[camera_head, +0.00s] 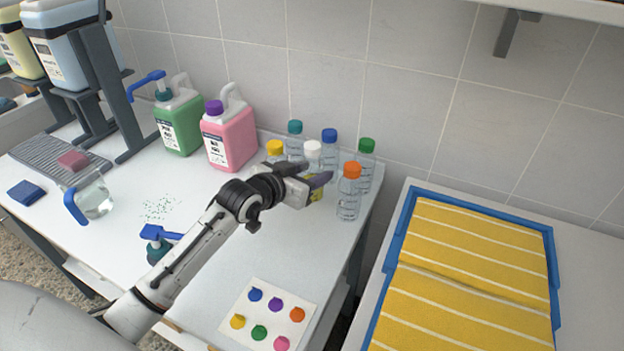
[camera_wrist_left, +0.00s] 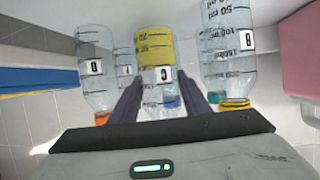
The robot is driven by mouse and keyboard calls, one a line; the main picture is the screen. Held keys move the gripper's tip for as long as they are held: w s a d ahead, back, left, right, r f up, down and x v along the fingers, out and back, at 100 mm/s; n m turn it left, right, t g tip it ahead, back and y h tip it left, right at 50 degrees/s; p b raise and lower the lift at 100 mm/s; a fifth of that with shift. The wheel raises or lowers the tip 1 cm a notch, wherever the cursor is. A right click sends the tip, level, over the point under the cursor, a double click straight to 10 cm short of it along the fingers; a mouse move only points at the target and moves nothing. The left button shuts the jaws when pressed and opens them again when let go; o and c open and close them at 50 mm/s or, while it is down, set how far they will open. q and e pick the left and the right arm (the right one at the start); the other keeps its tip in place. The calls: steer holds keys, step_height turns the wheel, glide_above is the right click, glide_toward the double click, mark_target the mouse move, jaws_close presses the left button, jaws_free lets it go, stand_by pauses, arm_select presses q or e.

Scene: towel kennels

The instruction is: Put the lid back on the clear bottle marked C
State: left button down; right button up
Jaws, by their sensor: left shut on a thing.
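The clear bottle marked C (camera_wrist_left: 155,72) stands between my left gripper's fingers in the wrist view, which shows it upside down. It has yellow in its lower part. In the head view the bottle (camera_head: 315,192) is partly hidden behind my left gripper (camera_head: 311,176). A white lid (camera_head: 313,149) shows at its top; I cannot tell how firmly it sits. The left gripper is shut on the bottle, with dark fingers on either side of it. The bottle's neck is hidden in the wrist view. My right gripper is not in view.
Close around are bottles with orange (camera_head: 351,169), green (camera_head: 367,145), blue (camera_head: 329,135), teal (camera_head: 295,127) and yellow (camera_head: 275,147) lids. A pink jug (camera_head: 230,140) stands left of them. A card with coloured discs (camera_head: 266,316) lies at the front; the table between is mostly clear.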

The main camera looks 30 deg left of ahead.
arm_select(q)
steer(key=shift+f, duration=1.05)
steer(key=shift+f, duration=0.1)
steer(key=c, duration=1)
jaws_free()
steer(key=shift+f, duration=0.1)
steer(key=shift+s+r, duration=0.15)
steer(key=shift+r, duration=0.1)
steer(key=v, duration=1.1)
steer(key=shift+s+p, duration=0.3)
steer(key=shift+r, duration=0.1)
